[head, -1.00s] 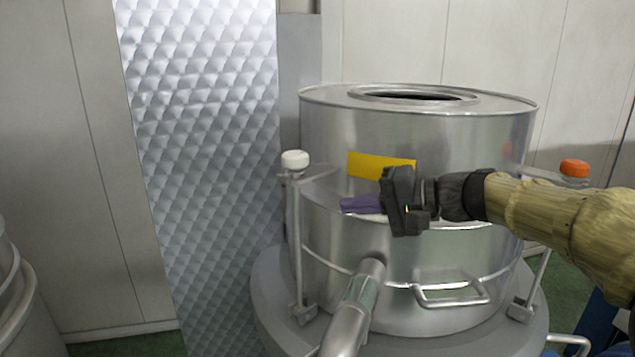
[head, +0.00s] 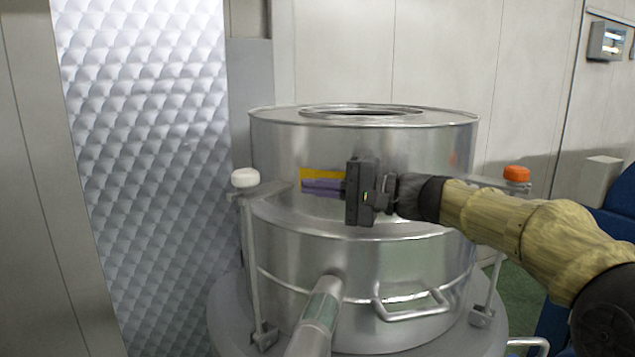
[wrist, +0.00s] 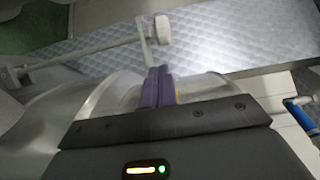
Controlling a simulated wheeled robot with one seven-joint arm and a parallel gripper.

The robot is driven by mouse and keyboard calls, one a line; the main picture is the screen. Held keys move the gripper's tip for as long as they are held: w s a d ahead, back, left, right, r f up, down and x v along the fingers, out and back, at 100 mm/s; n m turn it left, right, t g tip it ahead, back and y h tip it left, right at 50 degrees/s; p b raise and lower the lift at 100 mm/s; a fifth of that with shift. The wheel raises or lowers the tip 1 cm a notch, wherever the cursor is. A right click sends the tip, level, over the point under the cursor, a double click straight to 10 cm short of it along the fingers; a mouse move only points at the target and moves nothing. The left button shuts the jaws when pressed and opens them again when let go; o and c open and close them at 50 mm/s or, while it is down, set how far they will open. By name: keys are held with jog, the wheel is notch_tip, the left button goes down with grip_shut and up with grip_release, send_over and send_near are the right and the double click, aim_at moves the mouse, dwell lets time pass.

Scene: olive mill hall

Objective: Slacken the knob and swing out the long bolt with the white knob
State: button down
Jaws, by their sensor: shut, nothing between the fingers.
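The white knob (head: 245,178) tops a long upright bolt (head: 252,262) on the left side of the steel drum (head: 300,235). The bolt stands in a lug near the end of a bracket, its foot low on the drum. My gripper (head: 306,187) is in front of the drum, right of the white knob and apart from it, with its purple fingers pointing left. The fingers are shut and empty. In the wrist view the white knob (wrist: 163,29) and its bolt (wrist: 90,49) lie beyond the closed fingertips (wrist: 158,72).
An orange knob (head: 516,174) tops a similar bolt at the drum's right. A yellow label (head: 320,174) is partly behind my fingers. A pipe (head: 320,315) and a handle (head: 415,307) stick out in front. A quilted metal panel (head: 145,150) stands left of the drum.

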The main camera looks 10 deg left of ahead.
jog(key=w+a+p, duration=0.1)
jog(key=a+p, duration=0.2)
jog(key=a, duration=0.4)
jog(key=shift+w+a, duration=0.2)
jog(key=shift+s+a, duration=0.1)
jog(key=shift+a, duration=0.1)
